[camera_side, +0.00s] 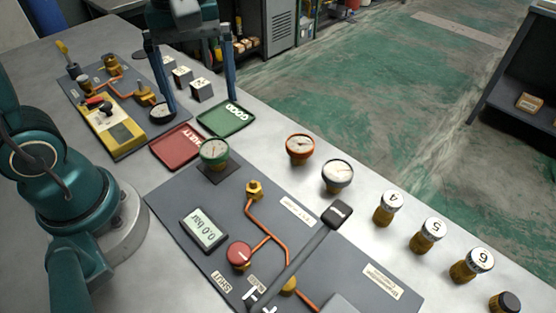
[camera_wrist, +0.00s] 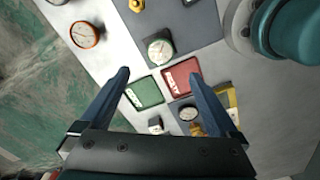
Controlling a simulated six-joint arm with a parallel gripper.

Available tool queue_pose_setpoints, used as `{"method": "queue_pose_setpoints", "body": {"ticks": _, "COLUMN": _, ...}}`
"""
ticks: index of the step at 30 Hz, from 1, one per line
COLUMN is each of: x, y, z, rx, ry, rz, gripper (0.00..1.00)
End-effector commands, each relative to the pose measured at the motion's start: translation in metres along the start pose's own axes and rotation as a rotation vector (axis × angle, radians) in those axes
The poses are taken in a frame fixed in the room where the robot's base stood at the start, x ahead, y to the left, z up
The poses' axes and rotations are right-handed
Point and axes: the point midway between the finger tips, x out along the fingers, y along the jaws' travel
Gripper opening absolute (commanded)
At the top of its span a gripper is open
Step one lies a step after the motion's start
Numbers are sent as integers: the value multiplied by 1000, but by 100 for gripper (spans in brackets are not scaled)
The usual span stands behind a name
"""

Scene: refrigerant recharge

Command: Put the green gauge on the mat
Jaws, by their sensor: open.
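The green gauge (camera_side: 214,151) is upright with its white dial facing up. It appears to stand on a small dark square mat (camera_side: 219,174) at the far corner of the grey panel. It also shows in the wrist view (camera_wrist: 160,48), just beyond the fingertips, with nothing gripping it. My gripper (camera_side: 199,100) is open and empty, above and behind the red and green trays. In the wrist view its two blue fingers (camera_wrist: 159,72) are spread wide. The gauge hides part of the mat.
A red FAULTY tray (camera_side: 176,146) and green GOOD tray (camera_side: 227,119) lie empty behind the gauge. An orange gauge (camera_side: 300,148) and dark blue gauge (camera_side: 337,174) stand to the right. A long-handled lever (camera_side: 300,257) crosses the panel. Numbered cylinders (camera_side: 386,207) line the right edge.

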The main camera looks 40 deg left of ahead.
Motion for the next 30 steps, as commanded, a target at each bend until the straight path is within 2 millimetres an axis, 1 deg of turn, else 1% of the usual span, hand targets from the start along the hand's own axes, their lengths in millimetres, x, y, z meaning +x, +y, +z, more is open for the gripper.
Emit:
{"method": "queue_pose_setpoints", "body": {"ticks": 4, "x": -8, "y": -2, "z": 1, "rx": 23, "ry": 7, "rz": 11, "gripper": 96}}
{"method": "queue_pose_setpoints", "body": {"ticks": 7, "x": -12, "y": -7, "z": 5, "rx": 118, "ry": 34, "rz": 50, "gripper": 96}}
{"method": "queue_pose_setpoints", "body": {"ticks": 11, "x": -16, "y": -20, "z": 14, "rx": 354, "ry": 118, "rz": 134, "gripper": 96}}
{"method": "queue_pose_setpoints", "body": {"ticks": 15, "x": -14, "y": -33, "z": 24, "rx": 638, "ry": 242, "rz": 208, "gripper": 96}}
{"method": "queue_pose_setpoints", "body": {"ticks": 18, "x": -11, "y": -40, "z": 29, "rx": 808, "ry": 328, "rz": 238, "gripper": 96}}
{"method": "queue_pose_setpoints", "body": {"ticks": 21, "x": -7, "y": -44, "z": 32, "rx": 929, "ry": 396, "rz": 253, "gripper": 96}}
{"method": "queue_pose_setpoints", "body": {"ticks": 25, "x": -5, "y": -47, "z": 34, "rx": 1009, "ry": 442, "rz": 257, "gripper": 96}}
{"method": "queue_pose_setpoints", "body": {"ticks": 30, "x": -4, "y": -47, "z": 34, "rx": 1024, "ry": 448, "rz": 256, "gripper": 96}}
